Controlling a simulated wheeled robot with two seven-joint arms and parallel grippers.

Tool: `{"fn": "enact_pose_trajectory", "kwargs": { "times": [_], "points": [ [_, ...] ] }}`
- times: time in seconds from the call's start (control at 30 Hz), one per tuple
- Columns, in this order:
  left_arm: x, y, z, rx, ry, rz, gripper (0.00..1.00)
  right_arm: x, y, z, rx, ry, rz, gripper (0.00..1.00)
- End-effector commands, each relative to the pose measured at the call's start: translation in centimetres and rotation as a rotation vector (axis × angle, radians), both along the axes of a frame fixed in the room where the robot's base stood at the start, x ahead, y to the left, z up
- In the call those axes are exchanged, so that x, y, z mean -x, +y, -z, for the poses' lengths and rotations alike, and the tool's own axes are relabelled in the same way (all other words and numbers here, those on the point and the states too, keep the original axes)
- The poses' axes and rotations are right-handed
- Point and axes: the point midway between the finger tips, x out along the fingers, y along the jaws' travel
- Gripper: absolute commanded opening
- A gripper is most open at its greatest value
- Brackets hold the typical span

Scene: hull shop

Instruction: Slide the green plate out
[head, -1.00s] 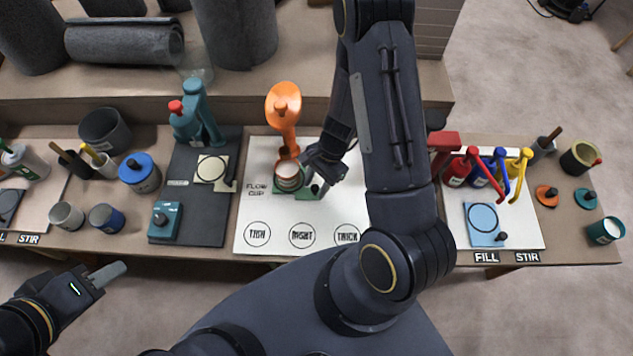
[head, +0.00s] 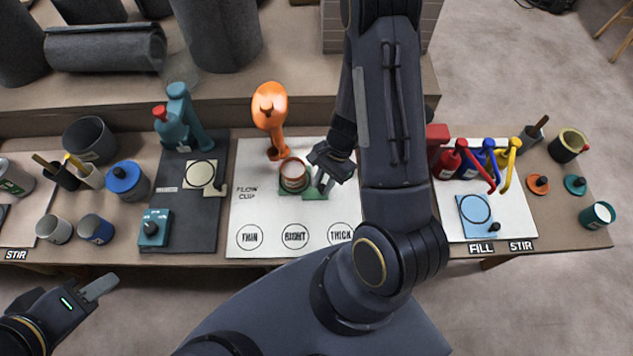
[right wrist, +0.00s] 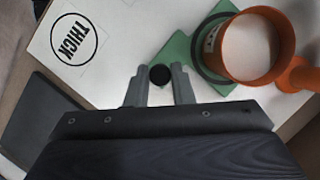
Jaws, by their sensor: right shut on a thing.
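The green plate (head: 315,193) lies on the white mat, with a black knob (right wrist: 160,75) at its near end in the right wrist view. My left gripper (head: 100,289) is empty, away from the bench.
The white mat (head: 260,215) has THIN, RIGHT and THICK circles along its front. A dark mat (head: 190,225) with a teal device lies to the left. A mat with red, blue and yellow pourers (head: 488,158) lies to the right, behind my right arm.

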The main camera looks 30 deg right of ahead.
Motion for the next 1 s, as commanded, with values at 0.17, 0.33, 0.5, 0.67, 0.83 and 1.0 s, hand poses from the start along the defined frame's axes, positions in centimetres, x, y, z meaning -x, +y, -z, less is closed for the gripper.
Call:
{"fn": "enact_pose_trajectory", "kwargs": {
  "times": [0.17, 0.33, 0.5, 0.67, 0.83, 1.0],
  "points": [
    [0.0, 0.0, 0.0, 0.0, 0.0, 0.0, 0.36, -0.1, 0.0, -0.1, 0.0, -0.001, -0.001, 0.3],
    [0.0, 0.0, 0.0, 0.0, 0.0, 0.0, 0.36, -0.1, 0.0, 0.0, 0.0, -0.001, -0.001, 0.42],
    [0.0, 0.0, 0.0, 0.0, 0.0, 0.0, 0.36, -0.1, 0.0, -0.1, 0.0, 0.0, -0.001, 0.42],
    [0.0, 0.0, -0.3, 0.0, 0.0, 0.0, 0.36, -0.3, -0.4, -1.2, 0.002, -0.005, -0.003, 0.42],
    [0.0, 0.0, -0.9, 0.0, 0.0, 0.0, 0.36, -0.6, -1.5, -4.1, 0.001, -0.007, -0.002, 0.42],
    [0.0, 0.0, -1.3, 0.0, 0.0, 0.0, 0.36, -0.8, -2.5, -6.3, 0.001, -0.005, 0.0, 0.42]
  ]
}}
